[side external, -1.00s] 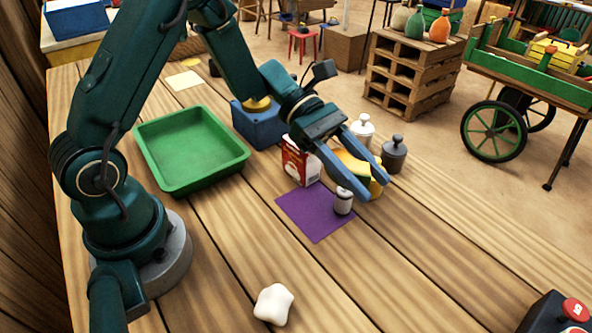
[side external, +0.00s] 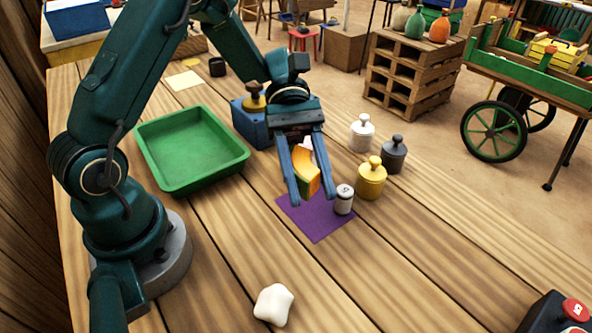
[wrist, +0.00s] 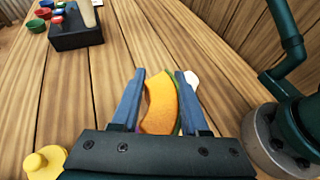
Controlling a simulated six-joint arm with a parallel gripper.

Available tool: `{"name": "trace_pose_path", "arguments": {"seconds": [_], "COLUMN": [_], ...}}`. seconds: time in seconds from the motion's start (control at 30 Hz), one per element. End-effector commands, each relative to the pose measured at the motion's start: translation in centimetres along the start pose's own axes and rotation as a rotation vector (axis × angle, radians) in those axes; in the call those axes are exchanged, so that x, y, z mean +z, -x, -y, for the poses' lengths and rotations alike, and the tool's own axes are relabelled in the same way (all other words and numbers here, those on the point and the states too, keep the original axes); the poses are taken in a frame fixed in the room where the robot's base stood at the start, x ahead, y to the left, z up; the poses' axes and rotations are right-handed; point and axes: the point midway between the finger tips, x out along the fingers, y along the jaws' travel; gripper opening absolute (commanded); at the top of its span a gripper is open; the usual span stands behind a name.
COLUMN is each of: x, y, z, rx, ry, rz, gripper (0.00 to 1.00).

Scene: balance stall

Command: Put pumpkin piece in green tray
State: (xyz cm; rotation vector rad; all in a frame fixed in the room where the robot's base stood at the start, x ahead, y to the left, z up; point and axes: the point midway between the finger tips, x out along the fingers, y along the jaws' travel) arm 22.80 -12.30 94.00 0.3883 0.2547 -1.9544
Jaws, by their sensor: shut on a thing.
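The pumpkin piece (side external: 306,170) is a curved orange wedge with a green rind edge. My gripper (side external: 311,199) has its blue fingers on either side of it and is shut on it, above the purple mat (side external: 316,228). In the wrist view the piece (wrist: 160,104) lies between the fingertips of my gripper (wrist: 160,78). The green tray (side external: 190,148) is empty and stands left of my gripper, apart from it.
A small grey-white canister (side external: 344,200) stands at the mat's right edge. Yellow (side external: 371,179), grey (side external: 394,154) and white (side external: 361,134) weights stand to the right. A blue scale-like block (side external: 250,128) is beside the tray. A white lump (side external: 273,305) lies in front.

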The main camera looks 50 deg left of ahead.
Motion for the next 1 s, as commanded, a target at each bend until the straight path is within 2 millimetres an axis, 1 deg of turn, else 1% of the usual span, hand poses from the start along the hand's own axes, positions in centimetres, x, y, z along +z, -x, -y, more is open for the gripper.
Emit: {"name": "trace_pose_path", "arguments": {"seconds": [0.03,0.13,0.23,0.37,0.47,0.57,0.6,0.67,0.77,0.8,0.87,0.9,1.0], "x": [-0.8,-2.2,-3.7,-5.5,-6.7,-7.7,-8.0,-8.5,-9.0,-9.1,-9.2,-9.2,-9.1], "y": [0.0,0.2,1.0,2.9,4.8,7.2,8.3,10.0,13.2,14.6,16.7,18.1,21.0], "z": [1.2,4.1,7.0,10.6,13.0,15.3,16.1,17.3,19.0,19.6,20.4,20.8,21.4], "rx": [-0.078,-0.262,-0.454,-0.704,-0.895,-1.082,-1.158,-1.271,-1.457,-1.531,-1.636,-1.7,-1.829], "ry": [-0.031,-0.106,-0.188,-0.292,-0.37,-0.448,-0.479,-0.527,-0.605,-0.635,-0.68,-0.707,-0.76], "rz": [0.002,0.003,0.002,0.001,0.001,-0.001,0.0,-0.002,-0.002,-0.002,-0.004,-0.005,-0.006], "gripper": [0.0,0.0,0.0,0.0,0.0,0.0,0.0,0.0,0.0,0.0,0.0,0.0,0.0]}}
